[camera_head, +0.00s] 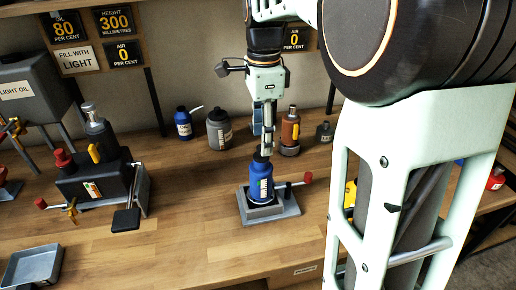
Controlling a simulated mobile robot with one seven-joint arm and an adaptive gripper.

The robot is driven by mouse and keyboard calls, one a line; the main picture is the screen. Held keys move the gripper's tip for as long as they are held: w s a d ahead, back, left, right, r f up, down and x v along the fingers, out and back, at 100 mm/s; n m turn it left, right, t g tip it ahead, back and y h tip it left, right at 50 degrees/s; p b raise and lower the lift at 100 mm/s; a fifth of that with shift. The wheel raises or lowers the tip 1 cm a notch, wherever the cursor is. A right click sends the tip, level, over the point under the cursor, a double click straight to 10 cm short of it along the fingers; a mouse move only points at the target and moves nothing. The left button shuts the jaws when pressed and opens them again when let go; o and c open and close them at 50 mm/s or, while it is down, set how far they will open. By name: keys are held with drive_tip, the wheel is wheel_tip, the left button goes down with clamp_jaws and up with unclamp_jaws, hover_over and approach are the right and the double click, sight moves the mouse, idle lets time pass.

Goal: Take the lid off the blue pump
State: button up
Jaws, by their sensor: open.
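The blue pump (260,184) stands upright on a grey base (270,208) on the wooden bench, with a pale label on its body. A lever with a red knob (307,178) sticks out to the right of it. The dark lid (261,158) is at the pump's top. My gripper (264,150) points down directly above the pump, with its fingertips at or just above the lid. The fingers overlap in this view, so the gap between them and any contact with the lid cannot be told. The gripper is open.
A small blue bottle (184,123), a grey jar (219,129) and a brown bottle (290,128) stand behind. A dark machine (95,182) and a metal tray (32,267) are at left. My arm hides much of the right side. The bench front is clear.

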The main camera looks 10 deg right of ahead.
wheel_tip(320, 180, down, 4)
drive_tip(key=shift+w+a, duration=0.1)
drive_tip(key=shift+a, duration=0.05)
drive_tip(key=c, duration=1)
drive_tip(key=shift+r, duration=0.1)
drive_tip(key=shift+c, duration=0.2)
